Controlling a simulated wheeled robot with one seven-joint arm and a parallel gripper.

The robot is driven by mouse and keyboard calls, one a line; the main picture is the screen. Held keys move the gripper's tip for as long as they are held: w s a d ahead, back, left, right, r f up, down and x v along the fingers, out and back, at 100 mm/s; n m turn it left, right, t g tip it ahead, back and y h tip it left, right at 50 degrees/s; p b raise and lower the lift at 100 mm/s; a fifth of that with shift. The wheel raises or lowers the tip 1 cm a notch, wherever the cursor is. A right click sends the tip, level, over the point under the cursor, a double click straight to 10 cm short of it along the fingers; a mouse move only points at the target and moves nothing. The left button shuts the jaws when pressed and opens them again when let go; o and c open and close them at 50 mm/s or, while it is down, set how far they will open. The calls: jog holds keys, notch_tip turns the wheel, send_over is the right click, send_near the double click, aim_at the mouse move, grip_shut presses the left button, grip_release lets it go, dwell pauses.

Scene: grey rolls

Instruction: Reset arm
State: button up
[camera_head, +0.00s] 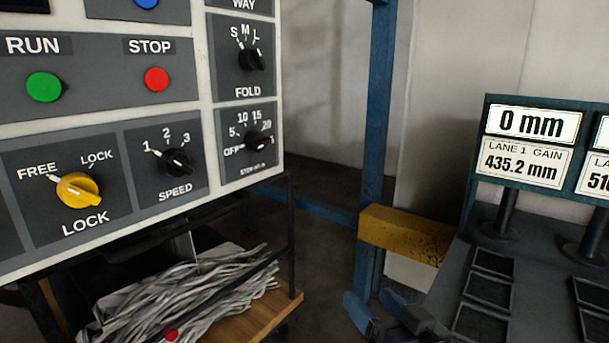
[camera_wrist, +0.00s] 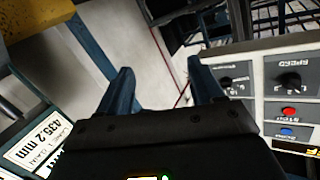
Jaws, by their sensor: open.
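My gripper (camera_wrist: 160,78) shows in the wrist view with its two blue fingers spread wide. It is open, with nothing between the fingers. In the head view, my gripper (camera_head: 368,299) is low, right of centre, in front of the foot of a blue post and beside the grey lane table. It appears clear of the control panel (camera_head: 110,125), which stands to the left. In the wrist view, the panel (camera_wrist: 258,85) is upside down at the right. Most of my arm is out of view.
A yellow block (camera_head: 405,234) sits by the blue post (camera_head: 378,110), close above my gripper. The lane display (camera_head: 528,150) reads 0 mm and 435.2 mm at the right. A wooden shelf (camera_head: 262,318) holds grey strips under the panel. Open floor lies between shelf and post.

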jog(key=s+d+f+m+h, duration=0.15)
jog(key=s+d+f, duration=0.3)
jog(key=s, duration=0.65)
jog(key=s+d+f+m+h, duration=0.1)
jog(key=s+d+f+h, duration=0.2)
jog(key=s+f, duration=0.55)
jog(key=s+d+r, duration=0.1)
jog(key=s+r, duration=0.1)
jog(key=s, duration=0.5)
jog(key=s+d+r+h, duration=0.1)
jog(key=s+r, duration=0.2)
jog(key=s, duration=0.5)
jog(key=s+d+r+n, duration=0.1)
jog(key=s+r, duration=0.2)
jog(key=s, duration=0.4)
jog(key=shift+s+r+g+h, duration=0.15)
jog(key=shift+r+g+h, duration=0.1)
jog(key=shift+g+h, duration=0.15)
jog(key=shift+c, duration=0.2)
